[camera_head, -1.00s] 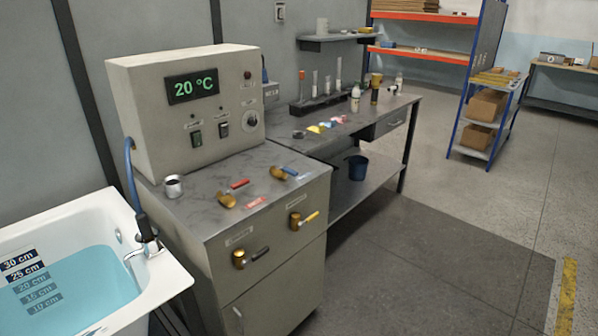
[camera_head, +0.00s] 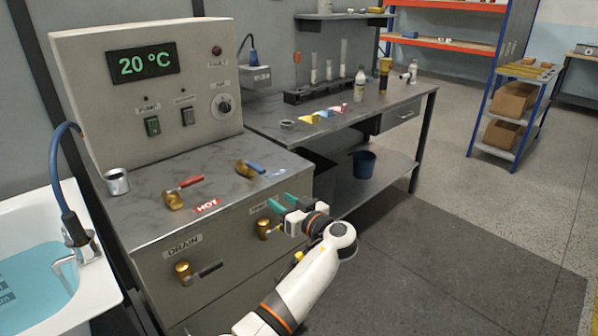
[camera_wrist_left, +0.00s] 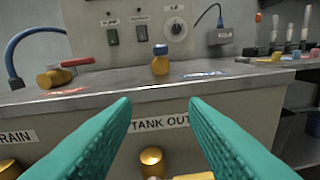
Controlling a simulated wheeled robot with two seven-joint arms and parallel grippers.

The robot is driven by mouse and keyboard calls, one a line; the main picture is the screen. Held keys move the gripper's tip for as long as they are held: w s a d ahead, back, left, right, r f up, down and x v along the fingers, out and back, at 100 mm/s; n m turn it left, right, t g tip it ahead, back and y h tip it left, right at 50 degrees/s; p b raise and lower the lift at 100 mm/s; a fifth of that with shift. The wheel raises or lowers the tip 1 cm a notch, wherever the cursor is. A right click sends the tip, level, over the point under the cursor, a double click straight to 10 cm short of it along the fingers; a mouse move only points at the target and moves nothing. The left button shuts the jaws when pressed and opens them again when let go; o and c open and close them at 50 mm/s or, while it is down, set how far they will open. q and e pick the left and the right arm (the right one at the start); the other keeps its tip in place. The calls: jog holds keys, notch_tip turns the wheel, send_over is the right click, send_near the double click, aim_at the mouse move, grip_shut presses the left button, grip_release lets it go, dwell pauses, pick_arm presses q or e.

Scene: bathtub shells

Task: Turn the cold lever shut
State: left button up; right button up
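The cold valve is a brass body with a blue lever (camera_head: 253,167) on the steel counter top, right of the red hot lever (camera_head: 186,184). Its handle points right in the head view. In the left wrist view the blue-capped brass valve (camera_wrist_left: 160,62) stands upright, centred beyond the fingertips. My left gripper (camera_head: 281,201) has teal fingers, spread apart with nothing between them. It is in front of the cabinet, below and to the right of the cold valve, not touching it. The fingers also frame the wrist view (camera_wrist_left: 160,104). My right gripper is out of view.
The tank-out valve (camera_head: 263,228) sits on the cabinet front close to my left gripper. The drain valve (camera_head: 184,269) is lower left. The control box (camera_head: 150,85) stands behind.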

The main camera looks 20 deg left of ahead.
aim_at(260, 172)
pick_arm(q)
jog(key=shift+n+g+y, duration=0.3)
jog(key=shift+n+y, duration=0.2)
jog(key=shift+n, duration=0.4)
jog(key=w+a+r, duration=0.1)
jog(key=a, duration=0.2)
jog(key=w+a+r, duration=0.1)
jog(key=w+a, duration=0.1)
jog(key=a, duration=0.1)
jog(key=w+a+r, duration=0.1)
jog(key=w+a, duration=0.1)
jog(key=a, duration=0.2)
jog(key=shift+w+r, duration=0.25)
jog(key=shift+r, duration=0.05)
grip_shut()
